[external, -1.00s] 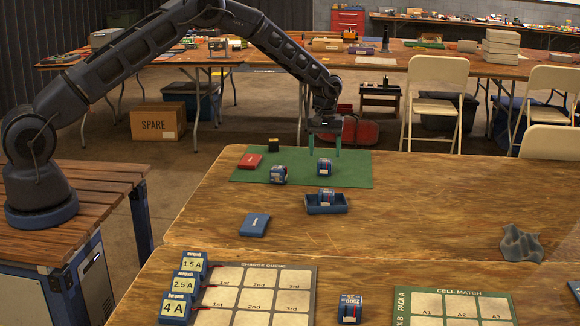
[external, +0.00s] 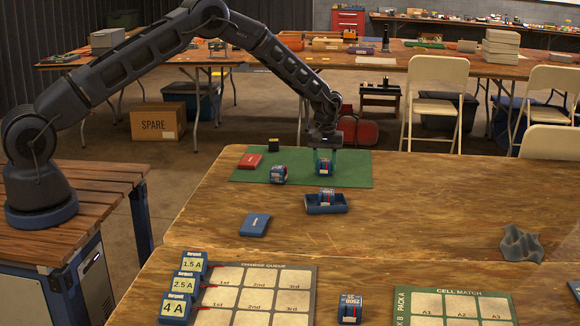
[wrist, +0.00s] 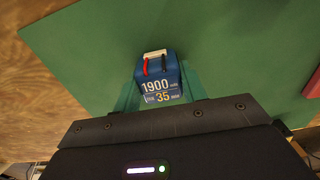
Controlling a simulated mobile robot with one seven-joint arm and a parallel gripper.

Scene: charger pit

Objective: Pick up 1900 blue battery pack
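The 1900 blue battery pack (external: 324,168) stands on the green mat (external: 350,179). In the wrist view the pack (wrist: 160,85) shows "1900" and "35" on its label, with a red and a black lead at its white-topped end. My gripper (external: 326,163) points down over it, with one green finger on either side of the pack. In the wrist view the fingers (wrist: 160,92) look open around it; whether they touch its sides is hard to tell. The pack still rests on the mat.
Another blue pack (external: 278,175) stands left on the mat, near a red case (external: 250,161) and a small dark block (external: 273,145). A blue tray (external: 340,208) holds a pack (external: 326,196) in front. A blue case (external: 255,225) lies nearer. The table's right side is mostly clear.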

